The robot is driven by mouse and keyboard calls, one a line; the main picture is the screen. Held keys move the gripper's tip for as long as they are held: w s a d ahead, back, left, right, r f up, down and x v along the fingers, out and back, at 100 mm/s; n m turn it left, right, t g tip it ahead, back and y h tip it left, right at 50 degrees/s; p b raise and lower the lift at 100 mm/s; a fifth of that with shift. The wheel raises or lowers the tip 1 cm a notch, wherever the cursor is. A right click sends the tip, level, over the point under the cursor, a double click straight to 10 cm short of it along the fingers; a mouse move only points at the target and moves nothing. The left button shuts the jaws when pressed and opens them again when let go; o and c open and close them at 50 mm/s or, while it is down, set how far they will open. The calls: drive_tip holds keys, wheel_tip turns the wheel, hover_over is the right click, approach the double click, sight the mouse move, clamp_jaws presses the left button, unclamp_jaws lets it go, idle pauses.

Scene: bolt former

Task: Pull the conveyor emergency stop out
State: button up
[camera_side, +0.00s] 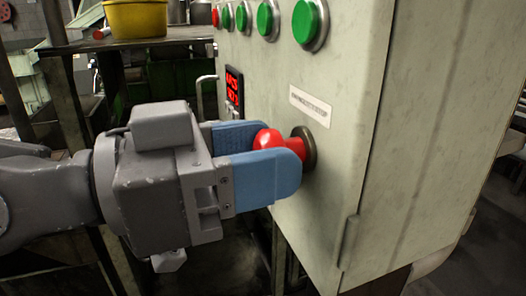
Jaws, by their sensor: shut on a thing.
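The red emergency stop button (295,149) sticks out sideways from a dark round collar (309,147) on the pale control cabinet (350,150). A white label (311,106) is above it, its text too small to read surely. My gripper (268,160) comes from the left with two blue fingers, one on the far side and one on the near side of the red button head. It is shut on the button. The near finger hides the lower part of the head, and its tip reaches close to the collar.
A row of several green buttons (268,19) and one red button (215,17) runs along the cabinet top. A red-lit display (234,85) and a metal handle (207,92) are left of the stop. A yellow bucket (136,18) stands on a bench behind.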

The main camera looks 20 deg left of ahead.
drive_tip(key=o, duration=1)
drive_tip(key=v, duration=1.2)
drive_tip(key=shift+a, duration=0.1)
drive_tip(key=w+a+f+n+g+y, duration=0.25)
drive_tip(key=a+f+y, duration=0.25)
drive_tip(key=a+f, duration=0.25)
drive_tip(key=w+a+f+n+g+y, duration=0.2)
drive_tip(key=w+a+f+n+y, duration=0.15)
drive_tip(key=a+f, duration=0.45)
drive_tip(key=s+a+f+n+g+y, duration=0.1)
drive_tip(key=s+a+y, duration=0.1)
drive_tip(key=a, duration=0.2)
drive_tip(key=s+a+f+n+g+y, duration=0.1)
drive_tip(key=a+f+n+y, duration=0.1)
drive_tip(key=a, duration=0.3)
drive_tip(key=shift+s+a+f+g, duration=0.15)
drive_tip(key=shift+s+f+g, duration=0.2)
